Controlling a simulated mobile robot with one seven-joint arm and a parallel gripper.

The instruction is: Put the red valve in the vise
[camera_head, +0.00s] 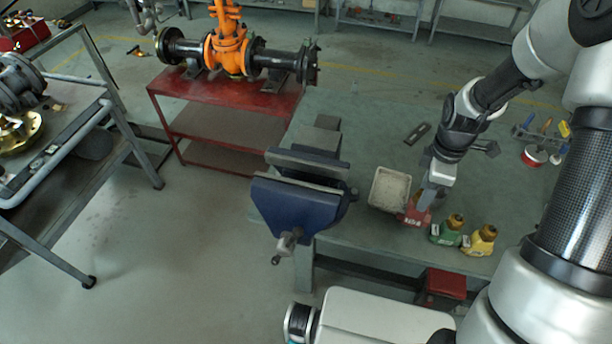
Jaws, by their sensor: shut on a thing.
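The red valve (412,216) stands at the front edge of the green workbench, just right of a grey tray. My gripper (426,203) points down over it and is shut on it, hiding its upper part. I cannot tell whether the valve still touches the bench. The blue vise (297,206) is mounted at the bench's left front corner, left of the valve and the tray. Its jaws are apart, with a gap between them, and no object shows in the gap.
The grey tray (390,189) stands between the vise and my gripper. A green valve (446,231) and a yellow valve (480,241) stand to the right. A flat dark piece (417,133) lies farther back. Tools and a red roll (534,156) sit at right.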

